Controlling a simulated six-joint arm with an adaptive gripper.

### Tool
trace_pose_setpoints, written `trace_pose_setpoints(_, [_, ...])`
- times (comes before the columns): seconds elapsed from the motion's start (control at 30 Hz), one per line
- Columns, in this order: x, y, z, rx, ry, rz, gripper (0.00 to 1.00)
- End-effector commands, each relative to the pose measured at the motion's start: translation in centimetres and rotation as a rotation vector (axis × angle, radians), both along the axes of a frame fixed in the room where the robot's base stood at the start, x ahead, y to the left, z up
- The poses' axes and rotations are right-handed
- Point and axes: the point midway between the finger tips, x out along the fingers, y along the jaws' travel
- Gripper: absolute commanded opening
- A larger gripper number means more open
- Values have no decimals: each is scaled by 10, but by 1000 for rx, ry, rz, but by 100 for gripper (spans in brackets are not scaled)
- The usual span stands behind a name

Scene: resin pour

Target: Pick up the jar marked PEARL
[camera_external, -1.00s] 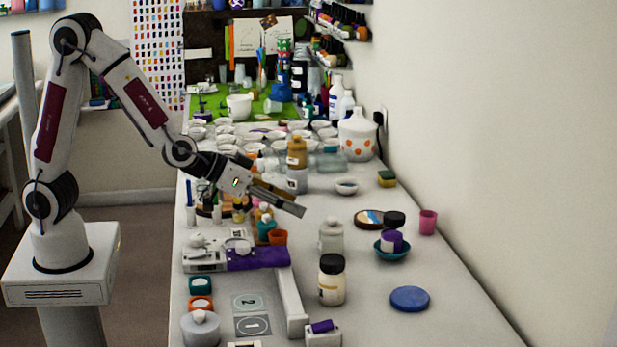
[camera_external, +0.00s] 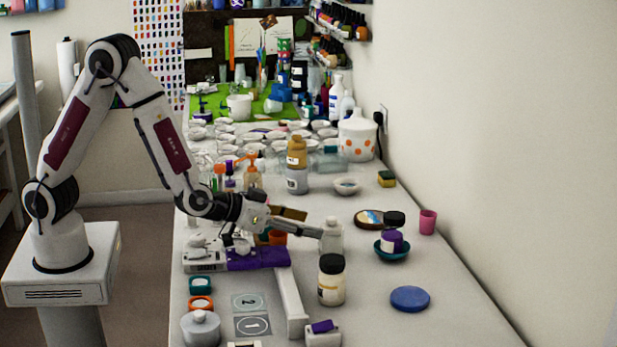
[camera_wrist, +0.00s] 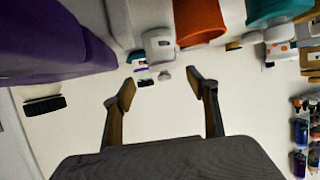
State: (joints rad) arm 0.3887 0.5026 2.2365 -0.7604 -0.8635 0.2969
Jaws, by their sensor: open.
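No PEARL lettering is readable, so I cannot tell which jar bears that name. A pale jar with a whitish lid (camera_external: 332,238) stands upright on the bench, its left side close to my gripper's fingertips. A cream-filled jar with a black lid (camera_external: 332,283) stands upright in front of it. My gripper (camera_external: 314,224) is open, reaching right over the bench; touching or apart from the pale jar I cannot tell. In the wrist view my gripper (camera_wrist: 163,88) has its two fingers spread with nothing held between them.
A teal dish (camera_external: 391,251) holds a purple item at right. A blue disc (camera_external: 410,299) lies at front right. Bare bench surrounds it.

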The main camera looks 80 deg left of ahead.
Motion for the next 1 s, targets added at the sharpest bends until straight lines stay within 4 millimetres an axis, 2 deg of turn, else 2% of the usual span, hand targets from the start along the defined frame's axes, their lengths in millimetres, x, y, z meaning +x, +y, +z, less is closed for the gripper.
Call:
trace_pose_setpoints(0.4, [21, 5, -9, 0, 1, 0, 58])
trace_pose_setpoints(0.83, [25, 6, -10, 0, 1, 0, 58])
trace_pose_setpoints(1.0, [33, 10, -14, 0, 2, 1, 58])
